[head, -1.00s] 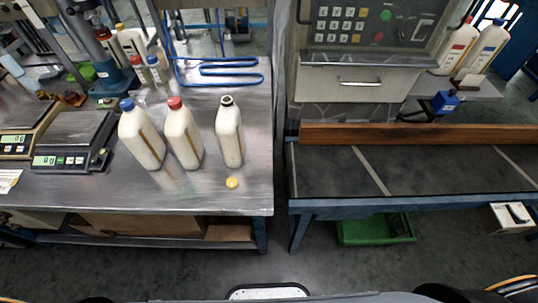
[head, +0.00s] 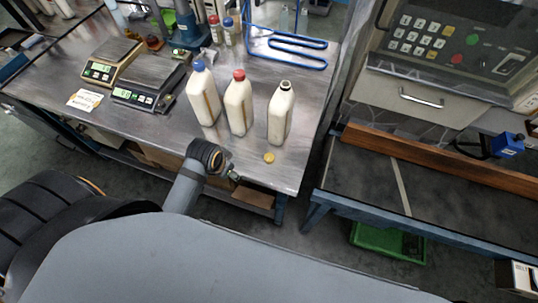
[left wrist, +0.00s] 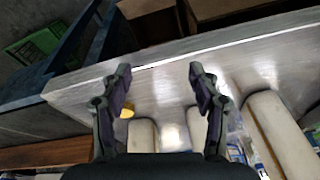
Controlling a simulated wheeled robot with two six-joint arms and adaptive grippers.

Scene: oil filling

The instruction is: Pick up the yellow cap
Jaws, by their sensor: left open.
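The yellow cap (head: 269,157) lies on the metal table (head: 150,125) near its front right edge, in front of the open-topped white bottle (head: 280,115). In the left wrist view the cap (left wrist: 127,112) shows beside the left-hand finger, partly covered by it. My left gripper (head: 233,174) is at the table's front edge, left of the cap in the head view. In the left wrist view its two fingers (left wrist: 160,88) are spread apart with nothing between them but tabletop. My right gripper is not in view.
Two capped white bottles, one blue-capped (head: 203,95) and one red-capped (head: 238,105), stand left of the open one. Two scales (head: 145,85) sit further left. A gap separates the table from the dark bench (head: 370,180) at right. A green crate (head: 388,242) is below that bench.

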